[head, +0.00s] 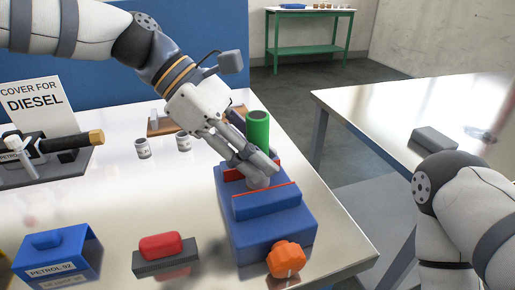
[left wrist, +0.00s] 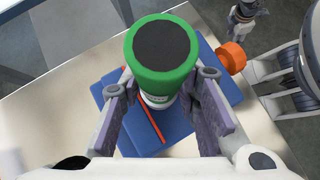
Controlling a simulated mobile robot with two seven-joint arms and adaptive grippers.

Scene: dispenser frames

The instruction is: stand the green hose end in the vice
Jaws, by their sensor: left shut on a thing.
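The green hose end (head: 257,130) stands upright, with a dark round top that faces the camera in the left wrist view (left wrist: 162,48). My left gripper (head: 262,172) is shut on it, with one finger on each side. Below the green part a pale lower part with a label (left wrist: 158,101) shows between the fingers. The blue vice (head: 270,222) with red jaw edges and an orange knob (head: 286,258) is directly beneath and around the gripper. The fingers hide the lower end, so I cannot tell whether it sits between the jaws. My right gripper is out of sight.
A red block on a grey base (head: 160,246) and a blue "PETROL 92" holder (head: 56,252) stand at the table's front. Two small cans (head: 142,148) and a "COVER FOR DIESEL" sign (head: 34,100) are to the left. A second table (head: 380,108) stands right, across a floor gap.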

